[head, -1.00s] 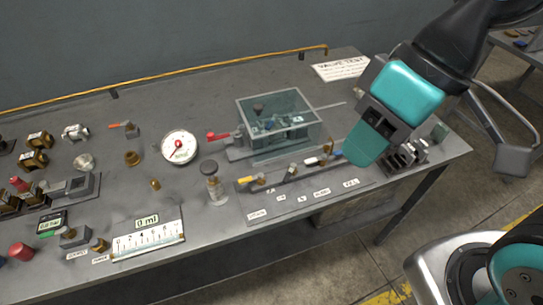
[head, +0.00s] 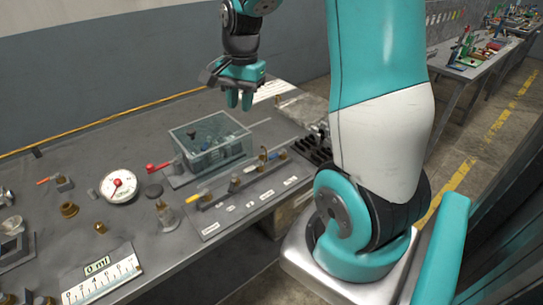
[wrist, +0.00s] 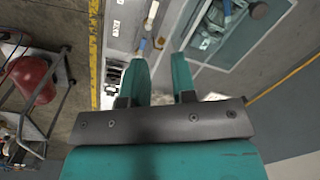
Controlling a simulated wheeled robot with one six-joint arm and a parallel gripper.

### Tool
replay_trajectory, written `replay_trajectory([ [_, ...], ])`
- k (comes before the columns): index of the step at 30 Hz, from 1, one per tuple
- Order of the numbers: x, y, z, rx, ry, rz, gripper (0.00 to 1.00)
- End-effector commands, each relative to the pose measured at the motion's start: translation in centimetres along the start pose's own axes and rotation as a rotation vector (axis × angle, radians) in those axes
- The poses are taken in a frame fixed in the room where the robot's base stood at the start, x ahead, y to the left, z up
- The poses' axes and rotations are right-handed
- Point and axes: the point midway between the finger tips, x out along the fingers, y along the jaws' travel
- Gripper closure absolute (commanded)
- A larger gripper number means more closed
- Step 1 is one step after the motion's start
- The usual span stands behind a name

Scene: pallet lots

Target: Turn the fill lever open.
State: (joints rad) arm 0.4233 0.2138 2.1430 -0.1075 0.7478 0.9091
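A panel strip (head: 250,204) in front of the clear tank carries small valves. A yellow lever (head: 197,195) is at its left end and a blue lever (head: 273,156) near its right end. A red lever (head: 157,168) sits left of the tank (head: 211,145). An orange lever (head: 47,181) is at the far left. The labels are too small to read, so I cannot tell which is the fill lever. My gripper (head: 239,100) hangs above the table behind the tank, open and empty. In the wrist view its two fingers (wrist: 161,80) stand apart, touching nothing.
A round dial (head: 119,186) and a ruler-like scale (head: 100,278) lie on the left of the bench. A small bottle (head: 166,215) stands left of the strip. A black slotted rack (head: 316,149) is at the right edge. Space above the tank is clear.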

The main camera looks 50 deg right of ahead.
Motion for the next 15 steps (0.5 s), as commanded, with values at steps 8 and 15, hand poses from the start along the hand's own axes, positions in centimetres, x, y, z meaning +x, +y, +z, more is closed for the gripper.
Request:
replay_trajectory([
  [8, 3.4, 5.0, -9.6, 0.544, 0.054, 0.068, 0.75],
  [15, 7.0, 5.5, -9.8, 0.554, 0.052, 0.073, 0.75],
])
